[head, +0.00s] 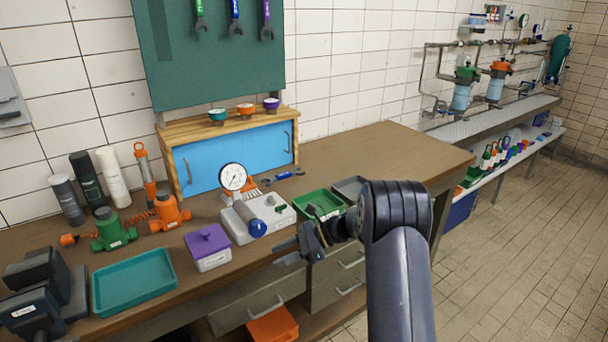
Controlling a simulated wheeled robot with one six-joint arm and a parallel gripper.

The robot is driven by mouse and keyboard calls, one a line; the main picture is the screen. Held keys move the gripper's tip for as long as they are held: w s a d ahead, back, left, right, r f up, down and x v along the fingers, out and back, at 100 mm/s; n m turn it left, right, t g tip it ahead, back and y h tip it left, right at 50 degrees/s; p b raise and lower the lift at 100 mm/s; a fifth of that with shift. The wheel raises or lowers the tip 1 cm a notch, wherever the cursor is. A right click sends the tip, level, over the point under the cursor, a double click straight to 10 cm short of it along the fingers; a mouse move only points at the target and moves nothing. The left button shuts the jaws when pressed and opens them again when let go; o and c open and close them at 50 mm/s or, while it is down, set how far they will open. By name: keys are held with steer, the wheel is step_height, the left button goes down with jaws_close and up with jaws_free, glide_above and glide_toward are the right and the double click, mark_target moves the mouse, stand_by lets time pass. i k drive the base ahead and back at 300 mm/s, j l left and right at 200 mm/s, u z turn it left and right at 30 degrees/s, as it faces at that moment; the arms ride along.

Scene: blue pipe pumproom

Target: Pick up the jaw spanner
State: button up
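A green (200,16), a blue (235,18) and a purple spanner (267,20) hang on the green wall board. My gripper (277,254) is over the bench's front edge, in front of the gauge unit and apart from the lying spanner. Its fingers point left and look spread, with nothing seen between them. My arm hides part of the bench's right front.
A gauge unit (277,213), a green tray (318,201) and a grey tray (349,187) stand near my gripper. A purple-lidded box (208,246) and a teal tray (135,281) are to the left. The bench's back right (395,150) is clear.

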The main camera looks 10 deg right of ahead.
mark_target(286, 175)
steer(key=i+l+z, duration=0.2)
steer(key=z, duration=0.2)
steer(key=i+l+z, duration=0.15)
steer(key=z, duration=0.25)
steer(key=i+z, duration=0.6)
steer(key=z, duration=0.25)
steer(key=i+l+z, duration=0.1)
steer(key=i+z, duration=0.2)
steer(key=i, duration=0.55)
steer(key=i+u, duration=0.2)
steer(key=u, duration=0.25)
steer(key=i+u, duration=0.15)
steer(key=u, duration=0.3)
steer(key=i+l+u, duration=0.1)
steer(key=u, duration=0.35)
steer(key=i+j+u, duration=0.1)
steer(key=u, duration=0.4)
steer(key=i+u, duration=0.3)
steer(key=u, duration=0.15)
steer(key=i+l+u, duration=0.1)
steer(key=u, duration=0.4)
steer(key=i, duration=0.15)
